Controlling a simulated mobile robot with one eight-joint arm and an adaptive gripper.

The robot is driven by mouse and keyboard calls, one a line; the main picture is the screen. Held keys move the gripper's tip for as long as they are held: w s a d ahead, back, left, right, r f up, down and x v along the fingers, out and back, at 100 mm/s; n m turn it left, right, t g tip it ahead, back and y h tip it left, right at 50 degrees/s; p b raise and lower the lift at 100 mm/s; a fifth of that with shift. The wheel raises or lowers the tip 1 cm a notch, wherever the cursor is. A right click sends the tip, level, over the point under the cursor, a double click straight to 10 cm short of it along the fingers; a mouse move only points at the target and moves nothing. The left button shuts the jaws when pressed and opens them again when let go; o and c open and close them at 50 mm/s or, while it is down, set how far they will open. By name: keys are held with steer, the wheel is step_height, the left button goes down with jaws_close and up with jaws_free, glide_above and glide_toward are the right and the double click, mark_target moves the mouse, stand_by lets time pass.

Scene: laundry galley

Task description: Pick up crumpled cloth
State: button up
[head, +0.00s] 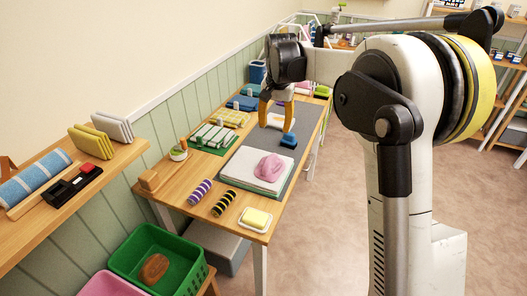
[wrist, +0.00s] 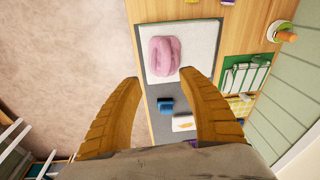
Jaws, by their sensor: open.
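The crumpled cloth (head: 269,167) is a pink, folded-up lump lying on a white folded stack (head: 236,169) on the wooden table. In the wrist view the pink cloth (wrist: 165,56) lies beyond my fingertips, slightly left of the midline between them. My gripper (head: 277,115) has yellow-orange fingers and hangs over the table, farther back than the cloth. In the wrist view my gripper (wrist: 158,80) is open, with its fingers spread and nothing between them touching. A blue block-like object (head: 289,139) stands below and near the fingers; it also shows in the wrist view (wrist: 166,105).
Two striped rolls, purple (head: 200,192) and black-yellow (head: 223,203), and a dish with a yellow bar (head: 256,217) are at the table's near end. A shelf (head: 75,195) and green bin (head: 189,272) flank the near left.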

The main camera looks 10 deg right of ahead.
steer(key=m+g, duration=0.1)
steer(key=m, duration=0.1)
glide_above(270, 158)
step_height(270, 158, down, 8)
steer(key=shift+g, duration=0.3)
steer(key=f, duration=0.4)
steer(key=f+b, duration=0.1)
steer(key=f, duration=0.1)
steer(key=shift+w+a+f, duration=0.2)
steer(key=shift+w+f, duration=0.05)
steer(key=shift+f, duration=0.1)
steer(key=shift+s+d+f+b, duration=0.15)
steer(key=shift+f+b, duration=0.55)
steer(key=shift+f, duration=0.6)
steer(key=shift+d+f+b, duration=0.15)
steer(key=shift+f+b, duration=0.55)
steer(key=shift+f, duration=0.55)
steer(key=shift+f, duration=0.25)
jaws_close()
